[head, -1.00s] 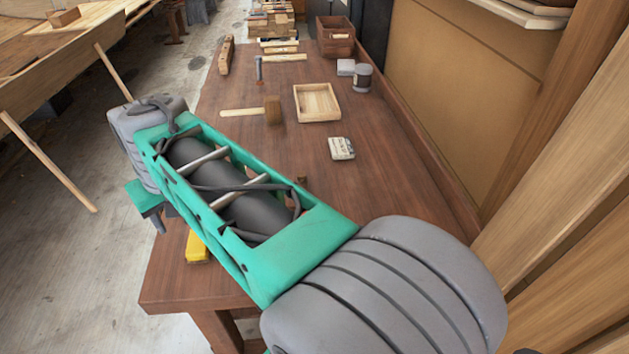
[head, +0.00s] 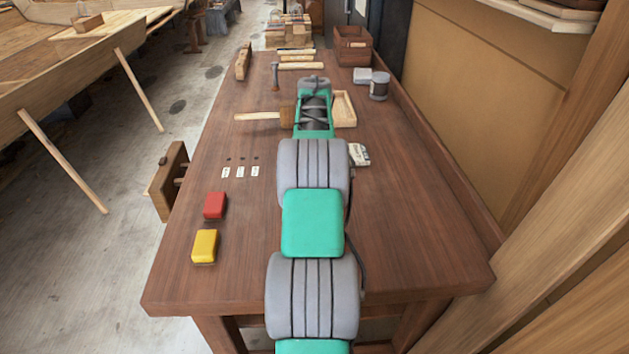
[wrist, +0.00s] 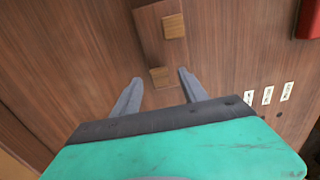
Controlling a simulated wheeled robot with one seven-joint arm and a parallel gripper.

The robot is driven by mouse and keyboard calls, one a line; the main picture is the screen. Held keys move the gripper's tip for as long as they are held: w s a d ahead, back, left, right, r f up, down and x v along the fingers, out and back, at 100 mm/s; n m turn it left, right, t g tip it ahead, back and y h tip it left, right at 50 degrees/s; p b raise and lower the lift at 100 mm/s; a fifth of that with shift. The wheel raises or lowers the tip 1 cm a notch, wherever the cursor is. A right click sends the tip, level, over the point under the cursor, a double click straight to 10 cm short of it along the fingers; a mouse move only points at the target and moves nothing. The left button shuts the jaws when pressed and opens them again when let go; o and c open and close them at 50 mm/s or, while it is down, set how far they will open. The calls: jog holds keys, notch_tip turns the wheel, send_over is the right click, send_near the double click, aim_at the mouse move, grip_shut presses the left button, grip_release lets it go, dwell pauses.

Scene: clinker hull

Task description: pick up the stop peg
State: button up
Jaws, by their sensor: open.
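My gripper (wrist: 159,76) is open in the wrist view, its two grey fingers apart and pointing at the bench top. A small light wooden piece (wrist: 160,77) shows between the fingertips; it looks like the stop peg, but I cannot be sure. I see no finger touching it. A second light square (wrist: 174,26) sits on a darker brown wooden part (wrist: 150,35) just beyond it. In the head view my arm covers this spot and hides the gripper.
On the bench (head: 400,240) are a red block (head: 215,205), a yellow block (head: 205,246), three white labels (head: 240,171) beside small dark holes, a mallet (head: 258,116), a shallow wooden tray (head: 345,110) and a dark tin (head: 379,86). The right front of the bench is clear.

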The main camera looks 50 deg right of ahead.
jog(key=shift+f, duration=0.6)
jog(key=shift+c, duration=0.3)
grip_shut()
